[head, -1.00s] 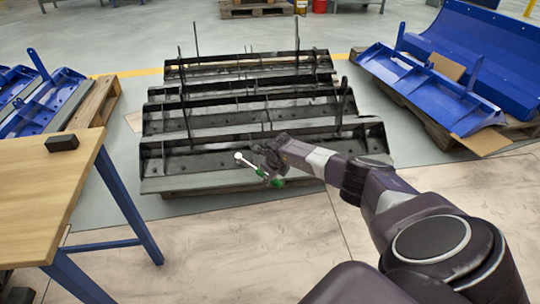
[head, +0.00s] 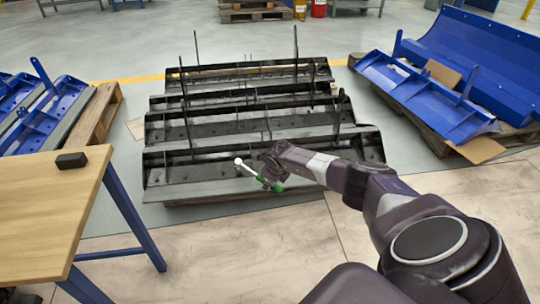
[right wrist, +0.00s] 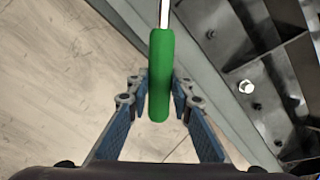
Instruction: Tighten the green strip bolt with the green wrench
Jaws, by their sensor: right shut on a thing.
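The wrench has a green handle (head: 270,184) and a pale shaft with a white round end (head: 238,161) pointing up-left. My right gripper (head: 272,162) is shut on the handle and holds it over the front edge of the nearest black carrier. In the right wrist view the green handle (right wrist: 160,75) stands between the fingers of the gripper (right wrist: 159,102), its silver shaft running out of the top. Several bolts, such as one silver bolt (right wrist: 245,87), sit on dark metal at the right there. I cannot make out a green strip. My left gripper is not in view.
A wooden table (head: 40,215) with blue legs and a small black box (head: 71,160) stands at left. Blue carriers (head: 420,95) lie on pallets at right. The front floor is clear.

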